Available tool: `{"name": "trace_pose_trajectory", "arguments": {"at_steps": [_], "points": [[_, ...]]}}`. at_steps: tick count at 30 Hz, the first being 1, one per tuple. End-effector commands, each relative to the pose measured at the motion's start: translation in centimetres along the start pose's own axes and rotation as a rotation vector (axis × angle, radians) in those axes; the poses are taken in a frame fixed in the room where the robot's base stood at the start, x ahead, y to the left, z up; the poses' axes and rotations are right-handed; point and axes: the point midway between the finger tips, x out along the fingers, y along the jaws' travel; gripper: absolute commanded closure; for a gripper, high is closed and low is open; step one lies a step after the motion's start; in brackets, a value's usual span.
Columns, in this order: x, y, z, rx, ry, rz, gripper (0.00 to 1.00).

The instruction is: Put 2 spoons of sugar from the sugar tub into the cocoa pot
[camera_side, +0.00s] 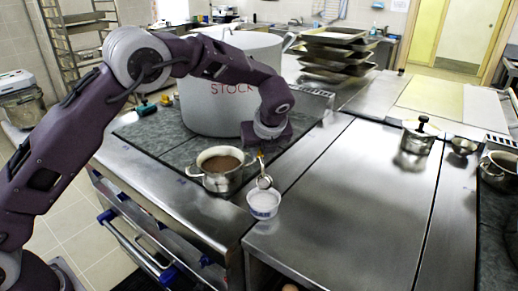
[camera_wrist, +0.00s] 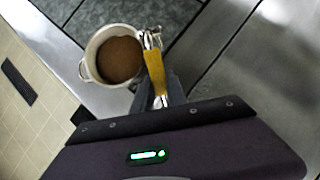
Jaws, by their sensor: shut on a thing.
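My gripper (camera_side: 261,150) is shut on the yellow handle of a metal spoon (camera_side: 264,181), which hangs bowl-down. The handle also shows in the wrist view (camera_wrist: 154,68), between the jaws of my gripper (camera_wrist: 162,92). In the side view the spoon's bowl appears just above the rim of the white sugar tub (camera_side: 262,207), which holds white sugar. I cannot tell whether the bowl carries sugar. The cocoa pot (camera_side: 220,181), a steel pot with brown cocoa, stands left of the tub. In the wrist view the cocoa pot (camera_wrist: 87,66) is left of the spoon; the tub is not visible there.
A large stockpot (camera_side: 214,107) stands close behind the cocoa pot and my gripper. Stacked trays (camera_side: 338,55) lie at the back. A small lidded pot (camera_side: 417,141) and a small bowl (camera_side: 463,146) stand to the right. The steel counter (camera_side: 340,210) right of the tub is clear.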

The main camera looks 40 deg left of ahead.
Motion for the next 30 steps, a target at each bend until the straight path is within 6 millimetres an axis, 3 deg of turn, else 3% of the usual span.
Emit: {"name": "trace_pose_trajectory", "arguments": {"at_steps": [15,30], "points": [[5.0,0.0,-3.4,0.0,0.001,0.002,1.0],[5.7,0.0,-3.8,-0.003,0.0,0.0,1.0]]}}
